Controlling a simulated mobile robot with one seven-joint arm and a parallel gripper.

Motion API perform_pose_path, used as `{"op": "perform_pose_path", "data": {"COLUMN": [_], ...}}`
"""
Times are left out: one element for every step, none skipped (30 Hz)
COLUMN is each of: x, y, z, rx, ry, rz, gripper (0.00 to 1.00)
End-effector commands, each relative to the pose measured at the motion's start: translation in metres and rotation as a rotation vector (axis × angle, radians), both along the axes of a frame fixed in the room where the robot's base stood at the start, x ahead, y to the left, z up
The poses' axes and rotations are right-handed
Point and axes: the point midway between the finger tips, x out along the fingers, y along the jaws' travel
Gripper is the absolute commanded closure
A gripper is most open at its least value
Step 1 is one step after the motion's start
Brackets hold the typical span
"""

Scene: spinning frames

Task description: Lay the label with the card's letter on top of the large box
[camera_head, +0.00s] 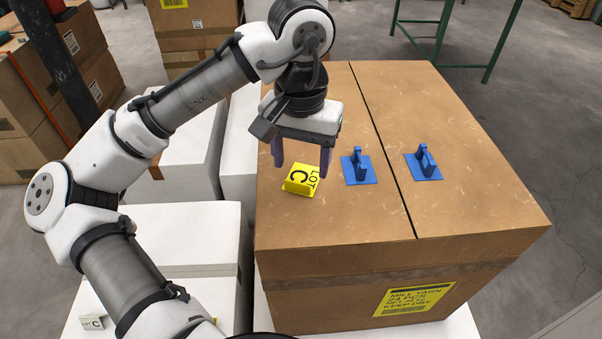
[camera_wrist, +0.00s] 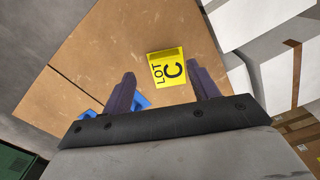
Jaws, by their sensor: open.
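The yellow label (camera_head: 301,180) reads "LOT C" and rests on the left part of the top of the large brown box (camera_head: 465,165). The label (camera_wrist: 167,68) also shows in the wrist view, beyond and between my fingers. My gripper (camera_head: 301,172) is open and empty, with its purple fingers just above and behind the label. It also shows in the wrist view (camera_wrist: 160,82), apart from the label. The card (camera_head: 91,323) is small and white, shows a "C", and stands on a white surface at the lower left.
Two blue handled pieces (camera_head: 359,168) (camera_head: 424,164) stand on the box top right of the label. White boxes (camera_head: 180,232) lie to the left. A green metal frame (camera_head: 440,40) stands behind. The right of the box top is clear.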

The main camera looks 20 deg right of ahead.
Motion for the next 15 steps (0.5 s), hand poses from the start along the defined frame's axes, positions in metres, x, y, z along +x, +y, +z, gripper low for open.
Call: {"op": "perform_pose_path", "data": {"x": [0.000, 0.001, 0.000, 0.001, 0.000, 0.000, 0.000, 0.000, 0.001, 0.000, 0.000, 0.000, 0.000, 0.000, 0.000], "y": [0.000, 0.000, 0.000, 0.000, 0.000, 0.000, 0.000, 0.000, 0.000, 0.000, 0.000, 0.000, 0.000, 0.000, 0.000], "z": [0.012, 0.018, 0.026, 0.031, 0.037, 0.043, 0.047, 0.051, 0.055, 0.058, 0.060, 0.063, 0.065, 0.066, 0.067], "rx": [0.000, 0.000, 0.002, 0.001, 0.001, 0.000, 0.000, 0.001, 0.001, 0.001, 0.000, 0.000, -0.001, -0.001, -0.001], "ry": [-0.004, -0.004, -0.004, -0.003, -0.003, -0.004, -0.003, -0.002, -0.002, -0.002, -0.001, 0.000, 0.001, 0.000, -0.001], "rz": [0.000, 0.002, 0.002, 0.002, 0.002, 0.002, 0.002, 0.002, 0.001, 0.001, 0.001, 0.001, 0.000, 0.000, 0.000], "gripper": [0.40, 0.40, 0.40, 0.40, 0.40, 0.40, 0.40, 0.40, 0.40, 0.40, 0.40, 0.40, 0.40, 0.40, 0.40]}}
